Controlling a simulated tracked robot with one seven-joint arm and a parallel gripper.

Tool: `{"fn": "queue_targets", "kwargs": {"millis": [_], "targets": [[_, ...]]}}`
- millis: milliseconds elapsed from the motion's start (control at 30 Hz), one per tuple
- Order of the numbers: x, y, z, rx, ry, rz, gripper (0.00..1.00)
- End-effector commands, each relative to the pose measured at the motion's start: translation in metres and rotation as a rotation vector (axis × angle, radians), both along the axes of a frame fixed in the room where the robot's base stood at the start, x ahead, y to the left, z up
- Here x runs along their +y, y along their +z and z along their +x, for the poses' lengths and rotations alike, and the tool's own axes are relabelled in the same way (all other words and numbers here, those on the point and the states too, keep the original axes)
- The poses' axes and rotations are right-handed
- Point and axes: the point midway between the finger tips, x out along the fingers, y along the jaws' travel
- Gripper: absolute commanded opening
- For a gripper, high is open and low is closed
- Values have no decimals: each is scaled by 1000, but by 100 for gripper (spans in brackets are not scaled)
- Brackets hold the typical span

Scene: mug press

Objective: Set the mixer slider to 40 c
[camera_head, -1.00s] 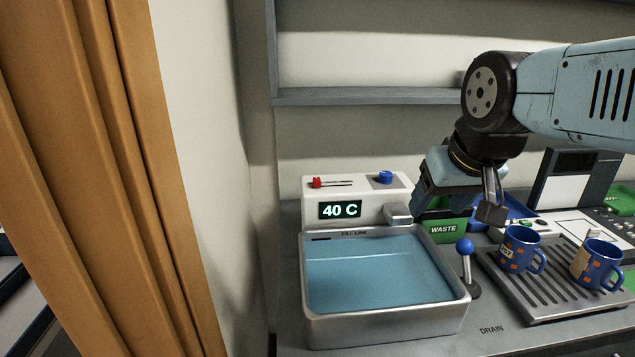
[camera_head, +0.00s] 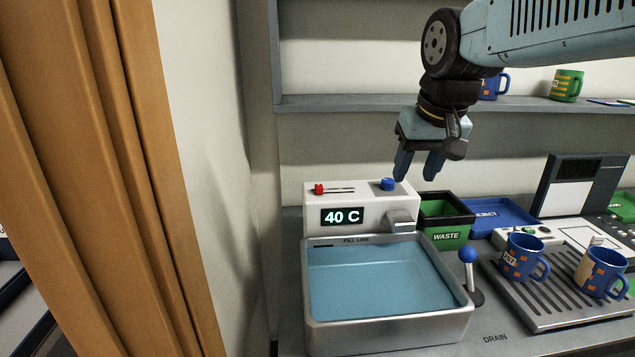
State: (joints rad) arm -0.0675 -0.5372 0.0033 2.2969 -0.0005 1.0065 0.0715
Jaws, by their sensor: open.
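The white mixer unit (camera_head: 364,213) stands behind the water basin. Its red slider knob (camera_head: 319,189) sits near the left end of a short slot on top. The green-lit display (camera_head: 342,216) on its front reads 40 C. A blue knob (camera_head: 388,184) is at the right of the unit's top. My gripper (camera_head: 418,179) points down with its two fingers apart and nothing between them. It is above and to the right of the blue knob, clear of the slider; its left finger shows close to the blue knob, and I cannot tell the gap.
The basin (camera_head: 386,334) holds water below the spout. A blue-balled lever (camera_head: 468,257) stands at its right. Two blue mugs, one (camera_head: 522,257) on the left, rest on a drain rack (camera_head: 541,318). The waste bin (camera_head: 446,222) and a blue tray (camera_head: 497,213) are behind.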

Motion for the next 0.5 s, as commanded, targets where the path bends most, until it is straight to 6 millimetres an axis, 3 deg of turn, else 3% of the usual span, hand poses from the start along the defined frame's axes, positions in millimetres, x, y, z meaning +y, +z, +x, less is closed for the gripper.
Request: {"fn": "queue_targets", "kwargs": {"millis": [500], "targets": [[46,27,100,159,6,7,47]]}}
